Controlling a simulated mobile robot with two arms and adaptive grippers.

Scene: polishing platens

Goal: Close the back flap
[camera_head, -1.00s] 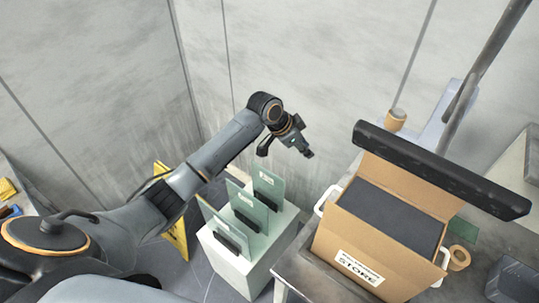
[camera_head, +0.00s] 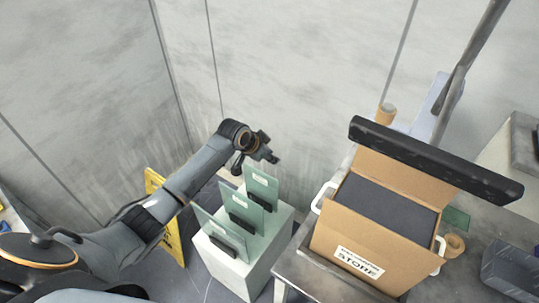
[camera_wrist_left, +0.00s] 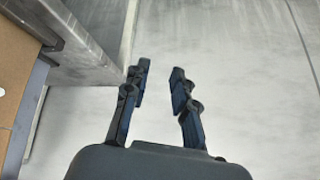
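The cardboard box (camera_head: 352,232) stands on the grey table at the right, with a label on its front. A dark grey pad (camera_head: 390,205) shows in its opening. The back flap (camera_head: 378,168) stands up behind the opening, and a long black bar overlaps its upper edge. My left gripper (camera_head: 265,153) is left of the box, above the glass plates, apart from the flap. In the left wrist view its two fingers (camera_wrist_left: 158,75) are apart with nothing between them. My right gripper is not in view.
The black bar (camera_head: 435,162) crosses above the back of the box. Several upright glass plates (camera_head: 262,182) stand on a white block (camera_head: 248,272) below my left gripper. A tape roll (camera_head: 453,245) lies right of the box. A yellow sign (camera_head: 172,240) stands left.

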